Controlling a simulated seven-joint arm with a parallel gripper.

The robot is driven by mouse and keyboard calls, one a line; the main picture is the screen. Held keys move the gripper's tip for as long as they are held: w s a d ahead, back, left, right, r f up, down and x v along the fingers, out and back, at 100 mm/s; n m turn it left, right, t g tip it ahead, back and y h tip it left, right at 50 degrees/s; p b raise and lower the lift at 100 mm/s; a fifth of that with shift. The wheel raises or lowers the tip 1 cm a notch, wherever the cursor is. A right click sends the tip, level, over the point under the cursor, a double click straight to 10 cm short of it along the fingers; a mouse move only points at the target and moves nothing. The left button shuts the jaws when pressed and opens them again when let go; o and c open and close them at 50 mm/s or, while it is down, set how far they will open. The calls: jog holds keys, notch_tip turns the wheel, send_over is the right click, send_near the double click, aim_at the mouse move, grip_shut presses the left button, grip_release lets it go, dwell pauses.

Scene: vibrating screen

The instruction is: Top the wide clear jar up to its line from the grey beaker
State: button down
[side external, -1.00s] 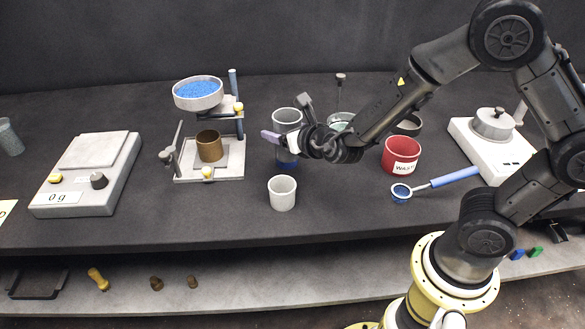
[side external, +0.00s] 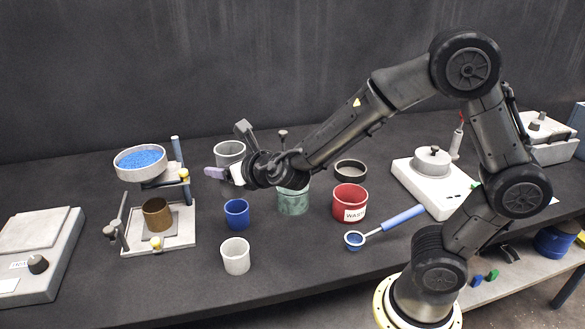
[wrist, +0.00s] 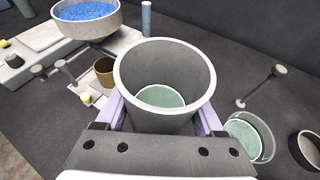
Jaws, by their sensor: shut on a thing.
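My gripper (side external: 228,173) is shut on the grey beaker (side external: 230,150), which looks upright. In the wrist view my gripper's fingers (wrist: 162,118) clasp both sides of the grey beaker (wrist: 125,75), and pale green grains (wrist: 161,96) lie low inside it. The wide clear jar (side external: 293,201) stands on the table to the right of my gripper, partly hidden by my wrist. In the wrist view the jar (wrist: 267,142) is at lower right, apart from the beaker, with pale green grains inside. I cannot make out its line.
A blue cup (side external: 236,213) and a white cup (side external: 235,257) stand in front of my gripper. The sieve stand (side external: 185,236) with blue grains is left. The red waste pot (side external: 350,202), a dark ring (side external: 350,170) and a blue-handled scoop (side external: 403,217) are right.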

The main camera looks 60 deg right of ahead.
jog(key=shift+d+r, duration=0.15)
jog(key=shift+r, duration=0.45)
jog(key=shift+d+r, duration=0.15)
jog(key=shift+r, duration=0.45)
jog(key=s+d+m+g+h, duration=0.25)
jog(key=s+d, duration=0.35)
jog(key=d, duration=0.6)
jog(key=s+d+m+g+h, duration=0.2)
jog(key=s+d+m+h, duration=0.25)
jog(key=d, duration=0.75)
jog(key=shift+n+t+y, duration=0.25)
jog(key=shift+n+y, duration=0.15)
jog(key=shift+n, duration=0.4)
jog(key=f, duration=0.3)
jog(key=a+f, duration=0.1)
jog(key=f, duration=0.1)
